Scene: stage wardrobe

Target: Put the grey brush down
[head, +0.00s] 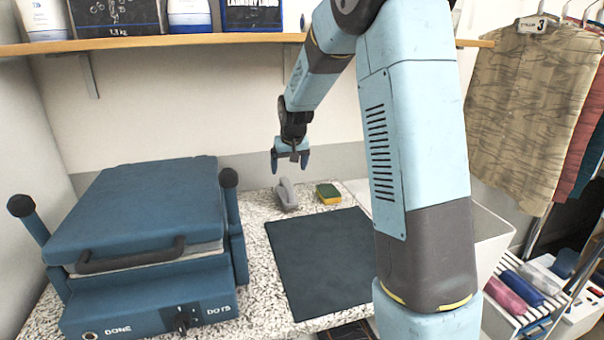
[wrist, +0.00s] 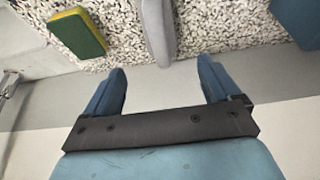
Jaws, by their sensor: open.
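The grey brush (head: 287,195) rests on the speckled countertop (head: 254,210) near the back wall, left of a sponge. It also shows in the wrist view (wrist: 158,28), cut off by the top edge, ahead of the gap between my fingers. My gripper (head: 290,165) is above and behind the brush, pointing down, apart from it. In the wrist view my gripper's fingers (wrist: 163,88) are spread with nothing between them.
A yellow and green sponge (head: 328,194) lies right of the brush. A dark mat (head: 320,260) covers the counter in front. A blue press (head: 140,215) stands at left. A shelf (head: 200,41) with boxes hangs above. Garments (head: 530,105) hang at right.

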